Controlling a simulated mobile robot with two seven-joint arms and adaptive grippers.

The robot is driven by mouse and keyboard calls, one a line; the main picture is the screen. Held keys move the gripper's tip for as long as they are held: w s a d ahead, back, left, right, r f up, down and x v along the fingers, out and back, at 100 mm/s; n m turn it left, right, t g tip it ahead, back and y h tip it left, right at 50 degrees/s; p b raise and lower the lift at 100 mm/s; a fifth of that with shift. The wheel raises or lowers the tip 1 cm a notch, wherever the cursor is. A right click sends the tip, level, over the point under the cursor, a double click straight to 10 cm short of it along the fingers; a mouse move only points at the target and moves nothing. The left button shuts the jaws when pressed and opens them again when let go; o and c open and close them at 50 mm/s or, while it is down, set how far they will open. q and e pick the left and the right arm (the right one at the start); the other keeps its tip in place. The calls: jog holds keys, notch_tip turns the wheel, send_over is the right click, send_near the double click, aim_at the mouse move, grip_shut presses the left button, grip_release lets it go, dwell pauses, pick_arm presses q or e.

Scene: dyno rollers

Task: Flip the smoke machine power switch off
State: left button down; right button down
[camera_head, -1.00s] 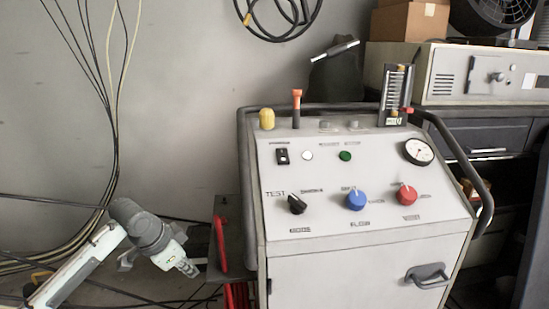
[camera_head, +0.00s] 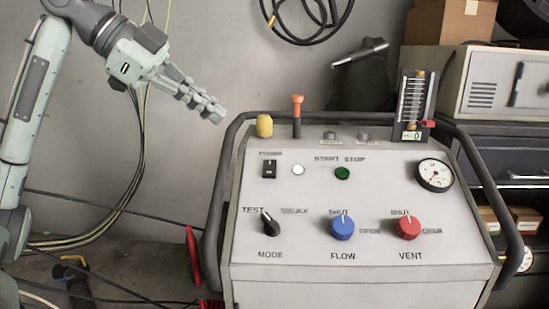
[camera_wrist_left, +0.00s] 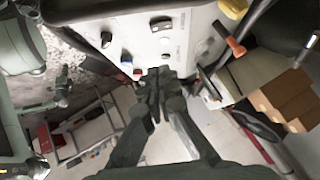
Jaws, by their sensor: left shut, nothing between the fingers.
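The smoke machine (camera_head: 300,200) is a white cart with a sloped control panel. Its black power switch (camera_head: 269,169) is a small rocker at the panel's upper left, beside a white lamp. The black switch also shows near the top of the left wrist view (camera_wrist_left: 161,24). My left gripper (camera_head: 216,113) is shut and empty, in the air up and left of the switch, apart from the panel. In the left wrist view its closed fingers (camera_wrist_left: 160,78) show in front of the panel. My right gripper is not identifiable in these frames.
The panel carries a black mode knob (camera_head: 269,222), blue flow knob (camera_head: 342,227), red vent knob (camera_head: 408,227), green button (camera_head: 342,173) and a gauge (camera_head: 434,175). A yellow cap (camera_head: 264,126) and an orange-topped post (camera_head: 297,115) stand along its back edge. A dark rail (camera_head: 218,200) borders it.

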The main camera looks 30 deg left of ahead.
aim_at(273, 171)
pick_arm(q)
jog(key=shift+s+a, duration=0.15)
pick_arm(e)
jog(key=shift+s+a+r, duration=0.1)
jog(key=shift+a, duration=0.05)
